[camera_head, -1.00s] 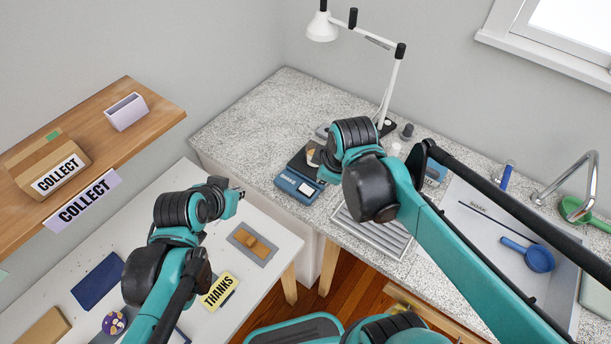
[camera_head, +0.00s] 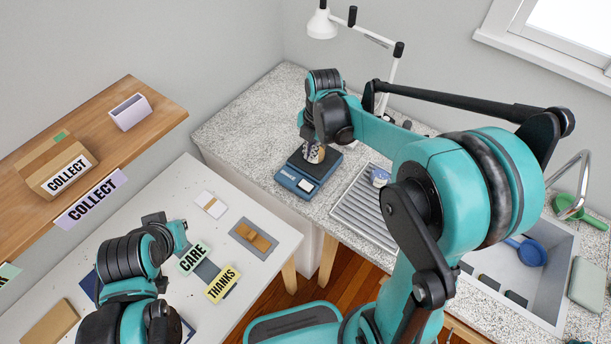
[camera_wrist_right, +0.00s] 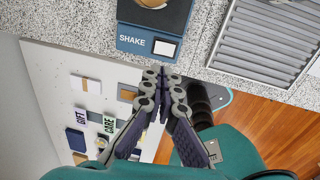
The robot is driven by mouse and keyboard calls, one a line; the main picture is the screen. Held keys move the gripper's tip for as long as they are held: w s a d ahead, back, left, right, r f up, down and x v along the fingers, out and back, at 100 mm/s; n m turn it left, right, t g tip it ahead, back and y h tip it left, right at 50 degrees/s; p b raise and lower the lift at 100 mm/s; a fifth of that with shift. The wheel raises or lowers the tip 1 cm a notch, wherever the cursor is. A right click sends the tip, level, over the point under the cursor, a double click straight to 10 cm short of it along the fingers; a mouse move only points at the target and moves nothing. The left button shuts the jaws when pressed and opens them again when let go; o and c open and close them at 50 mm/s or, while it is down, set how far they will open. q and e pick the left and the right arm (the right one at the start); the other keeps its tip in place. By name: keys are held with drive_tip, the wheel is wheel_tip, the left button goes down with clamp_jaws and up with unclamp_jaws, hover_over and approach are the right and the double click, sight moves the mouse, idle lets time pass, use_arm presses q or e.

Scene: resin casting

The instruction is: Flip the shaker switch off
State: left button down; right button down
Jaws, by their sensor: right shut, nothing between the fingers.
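The blue shaker (camera_head: 296,182) stands on the speckled counter with a dark platform on top. In the right wrist view its front (camera_wrist_right: 132,40) reads "SHAKE", and a white switch plate (camera_wrist_right: 165,48) sits beside the word. A round item (camera_wrist_right: 160,5) rests on the platform, cut off by the frame's top. My right gripper (camera_wrist_right: 165,74) is shut and empty, its fingertips just below the switch plate in that view; I cannot tell whether they touch it. In the head view the right gripper (camera_head: 306,135) is over the shaker. My left gripper (camera_head: 180,236) is over the white table, fingers unclear.
A ribbed drying rack (camera_head: 358,212) lies right of the shaker, with the sink (camera_head: 545,290) farther right. A white lamp (camera_head: 322,24) stands behind. The white table (camera_head: 225,180) holds cards and a grey mat. A wooden shelf (camera_head: 150,118) hangs at left.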

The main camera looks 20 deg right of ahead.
sight(305, 182)
drive_tip(key=shift+f, duration=0.1)
drive_tip(key=f+b, duration=0.1)
drive_tip(key=f, duration=0.3)
drive_tip(key=w+f+b, duration=0.1)
drive_tip(key=f, duration=0.4)
drive_tip(key=a+f+b, duration=0.1)
drive_tip(key=f, duration=0.3)
drive_tip(key=shift+w+f+b, duration=0.2)
drive_tip(key=shift+f+b, duration=0.15)
drive_tip(key=shift+a+f+b, duration=0.1)
drive_tip(key=shift+f+b, duration=0.3)
drive_tip(key=shift+b, duration=0.05)
drive_tip(key=shift+r, duration=0.1)
